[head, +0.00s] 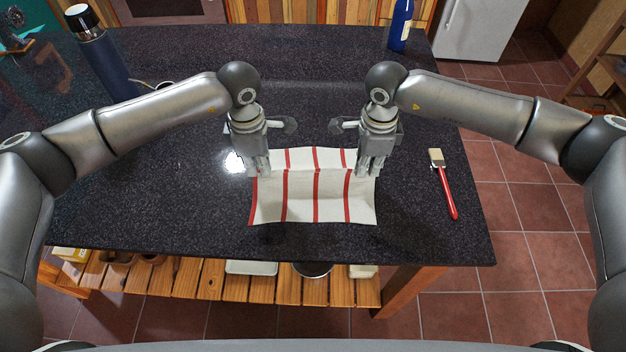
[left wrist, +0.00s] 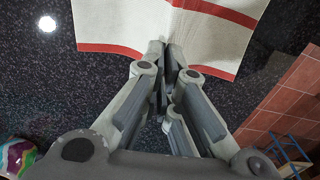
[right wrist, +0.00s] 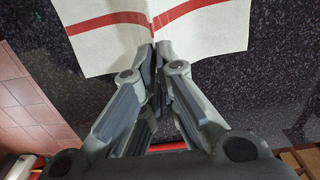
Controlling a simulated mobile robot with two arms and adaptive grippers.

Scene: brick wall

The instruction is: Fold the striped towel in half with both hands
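The striped towel (head: 330,195), white with red stripes, lies on the dark countertop. A crease runs across it between my two grippers, with a larger panel on the near side and a narrower one on the far side. My left gripper (head: 261,174) points down at the towel's left edge, at the crease. In the left wrist view its fingers (left wrist: 166,48) are closed together on the towel's edge. My right gripper (head: 366,174) is at the right edge, at the other end of the crease. In the right wrist view its fingers (right wrist: 156,45) are closed on the towel there.
A brush with a red handle (head: 446,187) lies on the dark countertop (head: 180,210), right of the towel. A dark blue flask (head: 104,55) stands at the back left and a blue bottle (head: 399,27) at the back right. The counter in front of the towel is clear.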

